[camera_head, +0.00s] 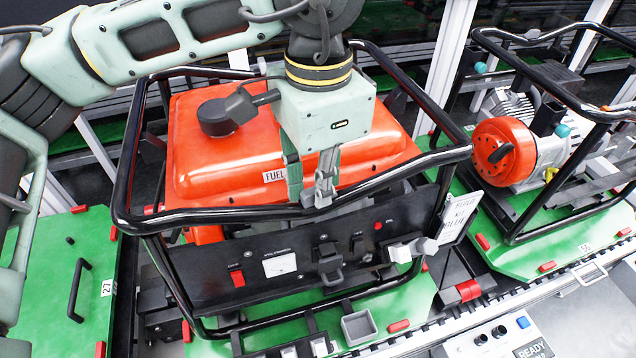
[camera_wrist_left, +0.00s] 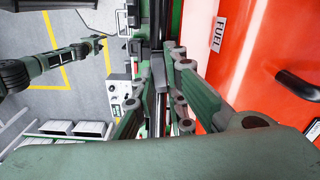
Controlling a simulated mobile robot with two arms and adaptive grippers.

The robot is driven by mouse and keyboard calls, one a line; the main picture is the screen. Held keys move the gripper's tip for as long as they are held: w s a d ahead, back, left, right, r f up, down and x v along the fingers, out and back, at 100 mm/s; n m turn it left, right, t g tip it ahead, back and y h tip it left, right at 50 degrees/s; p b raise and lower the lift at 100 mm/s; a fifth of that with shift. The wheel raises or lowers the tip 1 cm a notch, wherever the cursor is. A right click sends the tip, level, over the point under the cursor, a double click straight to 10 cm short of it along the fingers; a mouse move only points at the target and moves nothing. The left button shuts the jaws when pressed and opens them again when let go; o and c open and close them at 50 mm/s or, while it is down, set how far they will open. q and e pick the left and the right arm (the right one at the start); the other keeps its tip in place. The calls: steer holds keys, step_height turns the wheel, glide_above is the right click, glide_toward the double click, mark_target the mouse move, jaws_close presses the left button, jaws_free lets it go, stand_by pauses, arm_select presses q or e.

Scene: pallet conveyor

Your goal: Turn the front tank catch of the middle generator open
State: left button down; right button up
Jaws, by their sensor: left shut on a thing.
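The middle generator has an orange fuel tank (camera_head: 240,150) inside a black tube frame (camera_head: 128,170). A round black cap (camera_head: 225,114) with a lever sits on the tank. My left gripper (camera_head: 312,190) reaches down at the tank's front edge, right of the FUEL label, just behind the frame's front tube. It is shut on what looks like the front tank catch. In the left wrist view, a small grey piece (camera_wrist_left: 159,75) shows between the fingers. The fingers hide most of the catch, so its angle cannot be told.
A black front panel (camera_head: 330,250) with switches and a gauge is below the gripper. A hanging tag (camera_head: 458,215) is at the frame's right corner. Another machine with an orange round cover (camera_head: 503,152) stands at right. A green pallet (camera_head: 40,255) with a handle is at left.

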arm_select(q)
steer(key=c, duration=1.8)
jaws_free()
step_height(320, 180, up, 12)
